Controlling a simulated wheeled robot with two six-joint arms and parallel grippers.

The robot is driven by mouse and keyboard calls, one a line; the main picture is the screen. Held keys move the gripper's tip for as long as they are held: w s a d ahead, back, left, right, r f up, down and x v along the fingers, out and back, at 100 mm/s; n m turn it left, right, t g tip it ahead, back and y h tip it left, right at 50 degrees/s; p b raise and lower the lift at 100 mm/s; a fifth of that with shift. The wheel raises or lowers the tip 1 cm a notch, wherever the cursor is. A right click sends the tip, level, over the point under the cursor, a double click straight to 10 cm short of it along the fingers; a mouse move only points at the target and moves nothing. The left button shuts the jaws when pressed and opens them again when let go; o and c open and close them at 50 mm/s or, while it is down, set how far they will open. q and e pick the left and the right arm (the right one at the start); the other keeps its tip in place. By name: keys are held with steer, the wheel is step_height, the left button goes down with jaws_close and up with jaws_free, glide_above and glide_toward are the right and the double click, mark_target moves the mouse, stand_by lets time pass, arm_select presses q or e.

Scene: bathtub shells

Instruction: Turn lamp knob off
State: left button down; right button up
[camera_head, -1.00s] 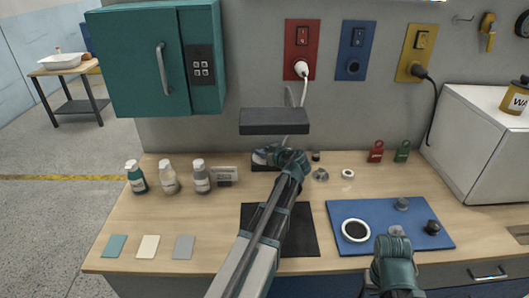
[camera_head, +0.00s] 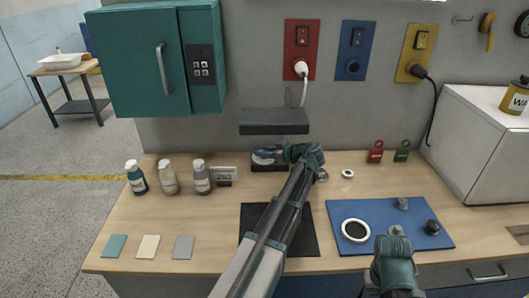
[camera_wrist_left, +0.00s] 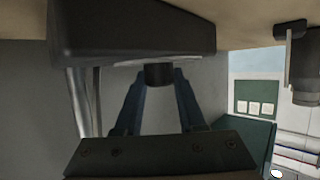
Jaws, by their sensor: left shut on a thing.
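The desk lamp has a dark flat head (camera_head: 274,121), and its dark base (camera_head: 268,165) stands at the back of the table. In the left wrist view, tilted upside down, the lamp base (camera_wrist_left: 125,30) is at the top, with a small dark round knob (camera_wrist_left: 158,76) on its front. My left gripper (camera_wrist_left: 159,82) has its two fingers around this knob, shut on it. In the head view my left wrist (camera_head: 303,154) is at the base's right side; its fingertips are hidden. My right gripper (camera_head: 396,237) is low over the front of the table; its jaw opening is not clear.
Several bottles (camera_head: 169,178) and a small sign (camera_head: 222,174) stand left of the lamp. A blue mat (camera_head: 380,240) with a white ring (camera_head: 355,230) lies right. Red (camera_head: 376,152) and green (camera_head: 402,152) padlocks are at the back. A teal cabinet (camera_head: 135,60) hangs at left.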

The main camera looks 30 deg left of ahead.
arm_select(q)
steer(key=shift+f, duration=0.1)
steer(key=c, duration=0.5)
jaws_free()
steer(key=p+v, duration=0.5)
steer(key=v, duration=0.9)
